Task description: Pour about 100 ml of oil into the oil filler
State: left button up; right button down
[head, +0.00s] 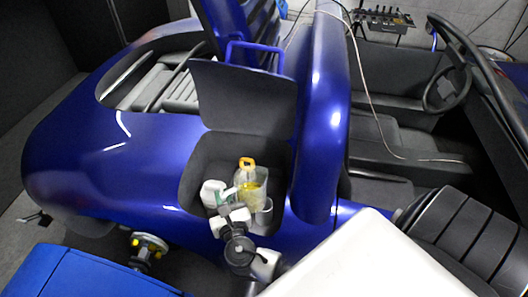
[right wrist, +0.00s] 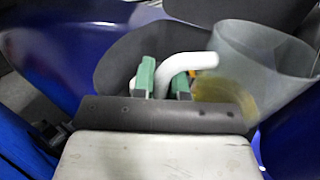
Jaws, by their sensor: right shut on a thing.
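A clear jug (head: 251,186) with yellow oil in its lower part is over the open compartment in the blue car body. In the right wrist view the jug (right wrist: 262,50) stands at the right with its wide mouth up, and the oil shows behind my gripper. My right gripper (head: 228,204) is shut on the jug's white handle (right wrist: 186,66), between green finger pads (right wrist: 163,78). A yellow loop-shaped part (head: 247,162) shows just behind the jug; I cannot tell if it belongs to the oil filler. The filler opening cannot be made out.
A white container (head: 213,192) is left of the jug, and a pale cylinder (head: 264,211) is right of it. The raised dark lid (head: 240,98) stands behind the compartment. The blue body (head: 130,165) surrounds it.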

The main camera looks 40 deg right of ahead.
jog(key=w+a+f+m+h, duration=0.1)
jog(key=w+a+f, duration=0.4)
jog(key=w+a, duration=0.1)
jog(key=shift+a+f+g+h+p, duration=0.15)
jog(key=shift+a+g+h+p, duration=0.2)
jog(key=shift+a, duration=0.2)
jog(key=shift+s+d, duration=0.1)
jog(key=s+d+r+m+y+p, duration=0.1)
jog(key=d+r+m+y+p, duration=0.1)
jog(key=d+m, duration=0.5)
jog(key=shift+s+d+r+m+g+p, duration=0.2)
jog(key=shift+r+m+g+p, duration=0.25)
jog(key=shift+r+m+p, duration=0.5)
jog(key=shift+d+r+m+p, duration=0.2)
jog(key=shift+r+m+p, duration=0.15)
jog(key=shift+m, duration=0.1)
dwell(0.4)
jog(key=shift+s+d+m+y, duration=0.15)
jog(key=shift+d+m+y, duration=0.15)
jog(key=shift+d+m, duration=0.4)
jog(key=shift+s+d+m+y, duration=0.15)
jog(key=shift+d+m+y, duration=0.1)
jog(key=shift+d+m, duration=0.4)
dwell(2.1)
jog(key=shift+s+d+f+m+b, duration=0.15)
jog(key=shift+d+f+m+b, duration=0.35)
jog(key=shift+d+f, duration=0.1)
